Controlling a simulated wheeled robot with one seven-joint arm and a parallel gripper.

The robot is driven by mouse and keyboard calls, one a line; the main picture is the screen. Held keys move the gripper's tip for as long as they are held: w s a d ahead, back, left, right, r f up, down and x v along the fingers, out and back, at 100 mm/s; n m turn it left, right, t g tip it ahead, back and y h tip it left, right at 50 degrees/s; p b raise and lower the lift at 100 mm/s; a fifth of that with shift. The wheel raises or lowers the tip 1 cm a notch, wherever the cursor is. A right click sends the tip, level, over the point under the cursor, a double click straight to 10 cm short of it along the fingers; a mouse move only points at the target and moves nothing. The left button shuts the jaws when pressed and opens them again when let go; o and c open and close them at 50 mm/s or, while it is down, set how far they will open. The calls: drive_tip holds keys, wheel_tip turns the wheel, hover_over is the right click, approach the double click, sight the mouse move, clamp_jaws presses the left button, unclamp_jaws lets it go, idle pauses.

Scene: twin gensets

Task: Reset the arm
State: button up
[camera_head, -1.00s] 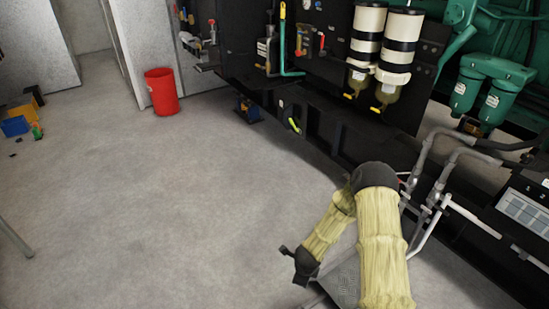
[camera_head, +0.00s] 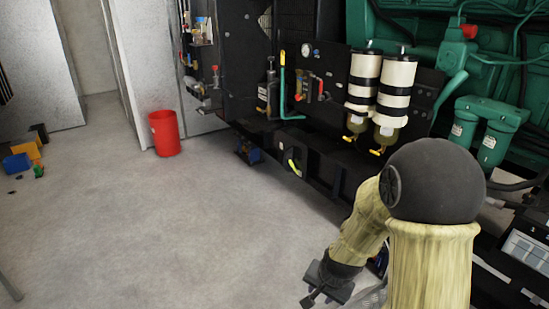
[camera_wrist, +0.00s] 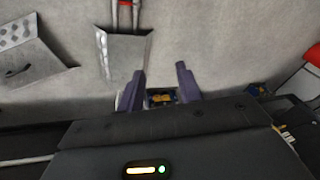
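My arm, in a pale yellow sleeve with a dark elbow, is bent at the lower right of the head view. Its forearm points down and left. My gripper (camera_head: 312,299) hangs at its end, low in the picture above the grey floor. In the wrist view my gripper (camera_wrist: 160,74) has its two dark fingers apart, with nothing held between the tips. A small blue and yellow thing shows beyond the gap near the finger bases; I cannot tell what it is.
The dark genset skid with white-and-black filter canisters (camera_head: 391,100) and green engine filters (camera_head: 487,133) stands close on the right. A red bin (camera_head: 165,133) stands by the grey cabinet. Blue and yellow boxes (camera_head: 18,162) lie far left. The middle floor is clear.

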drive_tip(key=s+d+r+n+h+p, duration=0.1)
drive_tip(key=s+d+r+n, duration=0.2)
drive_tip(key=s+r+n, duration=0.55)
wheel_tip(320, 180, up, 33)
drive_tip(key=s+m+p, duration=0.1)
drive_tip(key=m+p, duration=0.1)
drive_tip(key=p, duration=2.9)
drive_tip(key=shift+s+d+f+g+p, duration=0.15)
drive_tip(key=shift+s+f+g+p, duration=0.05)
drive_tip(key=shift+s+g+p, duration=0.2)
